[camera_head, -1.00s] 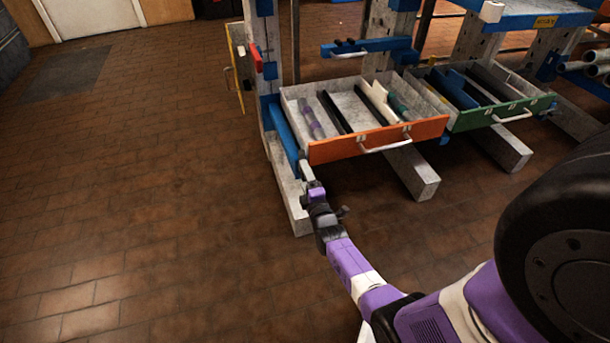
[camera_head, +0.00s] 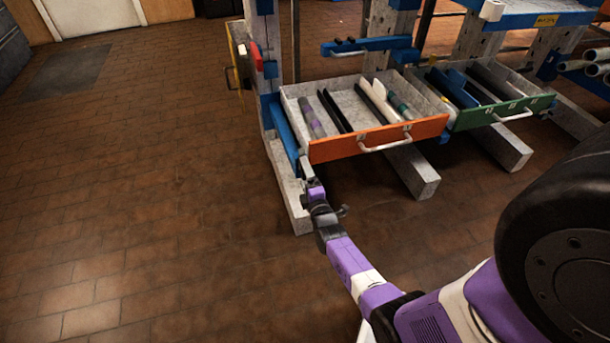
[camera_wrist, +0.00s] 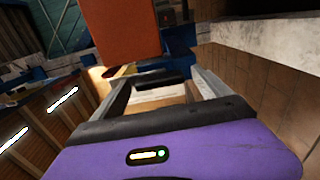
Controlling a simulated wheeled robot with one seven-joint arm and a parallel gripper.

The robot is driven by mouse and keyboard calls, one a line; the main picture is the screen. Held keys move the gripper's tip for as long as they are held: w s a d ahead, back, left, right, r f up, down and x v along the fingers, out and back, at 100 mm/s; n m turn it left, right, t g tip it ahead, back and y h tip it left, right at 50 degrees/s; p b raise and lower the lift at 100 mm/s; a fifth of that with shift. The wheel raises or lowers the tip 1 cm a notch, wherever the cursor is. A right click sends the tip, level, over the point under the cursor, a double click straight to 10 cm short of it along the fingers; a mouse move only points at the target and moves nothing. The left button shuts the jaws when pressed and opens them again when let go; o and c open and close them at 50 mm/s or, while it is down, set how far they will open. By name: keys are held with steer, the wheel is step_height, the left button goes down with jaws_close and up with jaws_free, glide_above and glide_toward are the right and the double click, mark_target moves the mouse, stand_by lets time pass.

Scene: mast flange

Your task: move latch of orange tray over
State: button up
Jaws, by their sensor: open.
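The orange tray (camera_head: 378,141) is a grey drawer-like box with an orange front and a silver handle. It holds several long pieces. Its orange front (camera_wrist: 120,28) hangs at the top of the wrist view. My gripper (camera_head: 305,168) is at the tray's lower left front corner, beside the blue upright piece (camera_head: 284,130). In the wrist view my gripper (camera_wrist: 160,85) is open, with its two grey fingers apart. A dark bar shows between or just beyond the fingertips; I cannot tell whether it is the latch or whether the fingers touch it.
A green-fronted tray (camera_head: 500,113) stands to the right of the orange one. Concrete feet (camera_head: 412,172) stick out below the trays. A yellow panel (camera_head: 233,62) hangs at the rack's left side. The tiled floor (camera_head: 140,200) to the left is clear.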

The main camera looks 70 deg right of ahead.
steer(key=p+v, duration=0.3)
steer(key=v, duration=0.4)
steer(key=shift+s+a, duration=0.2)
steer(key=shift+a, duration=0.1)
stand_by(0.3)
